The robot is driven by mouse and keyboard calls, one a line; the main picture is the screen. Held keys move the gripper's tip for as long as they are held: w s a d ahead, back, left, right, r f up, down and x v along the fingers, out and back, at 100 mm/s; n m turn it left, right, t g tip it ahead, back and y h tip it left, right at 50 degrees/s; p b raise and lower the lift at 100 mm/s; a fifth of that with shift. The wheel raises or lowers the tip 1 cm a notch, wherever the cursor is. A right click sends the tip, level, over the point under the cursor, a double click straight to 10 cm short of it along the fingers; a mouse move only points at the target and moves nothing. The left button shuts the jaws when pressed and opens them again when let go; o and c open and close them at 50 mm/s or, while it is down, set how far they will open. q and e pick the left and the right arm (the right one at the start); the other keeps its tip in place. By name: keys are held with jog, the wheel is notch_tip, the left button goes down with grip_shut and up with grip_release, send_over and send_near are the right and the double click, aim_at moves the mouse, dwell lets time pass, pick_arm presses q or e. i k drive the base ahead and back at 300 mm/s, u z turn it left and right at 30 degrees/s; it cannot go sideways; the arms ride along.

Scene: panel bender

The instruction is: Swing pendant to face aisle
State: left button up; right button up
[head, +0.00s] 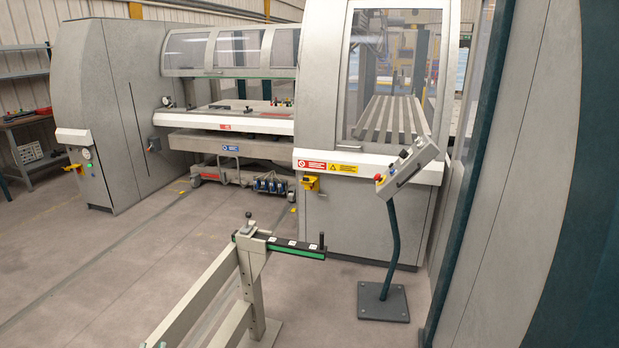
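The pendant (408,170) is a light grey control box with a red button on a yellow base at its lower left end. It sits tilted on top of a dark, slightly bent post (393,245) at the right. The post stands on a square dark floor plate (383,301). The pendant is in front of the machine's right cabinet. The fine controls on its face are too small to make out. Neither of my grippers shows in the head view.
The panel bender's right cabinet (340,215) stands close behind the post. A tall grey panel (500,190) closes off the right side. A beige stand (250,285) with a green-edged rail (290,250) stands in the foreground. The floor at left (110,265) is clear.

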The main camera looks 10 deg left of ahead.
aim_at(424, 150)
jog(key=i, duration=2.65)
jog(key=z, duration=2.15)
